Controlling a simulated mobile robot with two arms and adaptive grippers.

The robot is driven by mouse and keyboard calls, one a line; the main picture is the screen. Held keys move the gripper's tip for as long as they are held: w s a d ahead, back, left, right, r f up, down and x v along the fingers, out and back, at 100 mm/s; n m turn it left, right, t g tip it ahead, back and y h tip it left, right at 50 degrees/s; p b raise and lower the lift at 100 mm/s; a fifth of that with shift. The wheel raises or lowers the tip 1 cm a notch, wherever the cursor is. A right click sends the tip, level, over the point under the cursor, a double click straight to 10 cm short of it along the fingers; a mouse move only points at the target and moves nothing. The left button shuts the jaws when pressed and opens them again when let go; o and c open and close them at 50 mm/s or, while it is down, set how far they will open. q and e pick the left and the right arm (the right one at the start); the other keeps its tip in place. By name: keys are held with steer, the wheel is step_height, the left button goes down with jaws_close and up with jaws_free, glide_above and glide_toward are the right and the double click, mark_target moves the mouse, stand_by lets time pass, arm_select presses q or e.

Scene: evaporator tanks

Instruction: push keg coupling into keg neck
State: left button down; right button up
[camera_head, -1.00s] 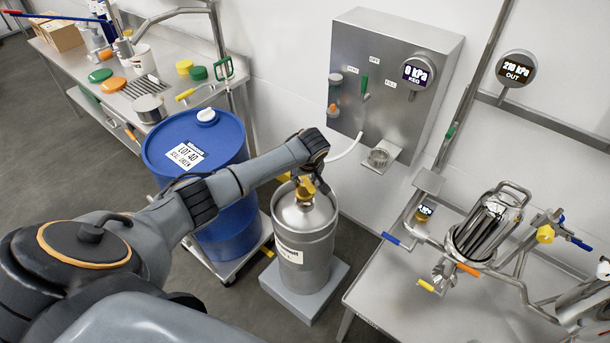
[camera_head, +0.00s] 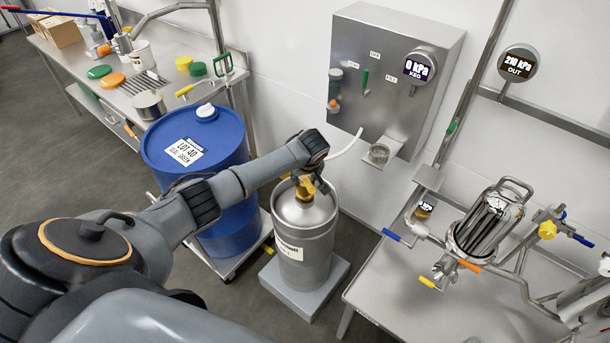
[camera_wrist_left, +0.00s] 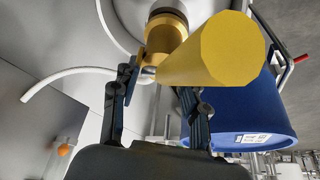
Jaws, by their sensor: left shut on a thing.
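The keg (camera_head: 305,258) is a steel cylinder standing upright on a grey block, with its neck at the top centre. The keg coupling (camera_head: 304,189) is a brass-yellow fitting at the neck; in the left wrist view its brass body (camera_wrist_left: 166,38) and large yellow handle (camera_wrist_left: 213,52) show. My left gripper (camera_head: 318,178) is above the keg top, shut on the coupling; its fingers (camera_wrist_left: 155,92) also show in the left wrist view. The coupling looks upright over the neck. The gripper partly hides the joint, so I cannot tell how deep it sits. My right gripper is not in view.
A blue drum (camera_head: 212,165) stands on a cart just left of the keg. A wall panel (camera_head: 390,75) with a gauge reading 0 kPa is behind, with a pale hose (camera_head: 347,148) near my gripper. A steel table (camera_head: 400,290) with pipework is at right.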

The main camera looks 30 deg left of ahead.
arm_select(q)
steer(key=shift+f, duration=0.6)
steer(key=c, duration=0.6)
jaws_free()
steer(key=shift+s, duration=0.1)
step_height(320, 180, up, 7)
steer(key=p, duration=0.7)
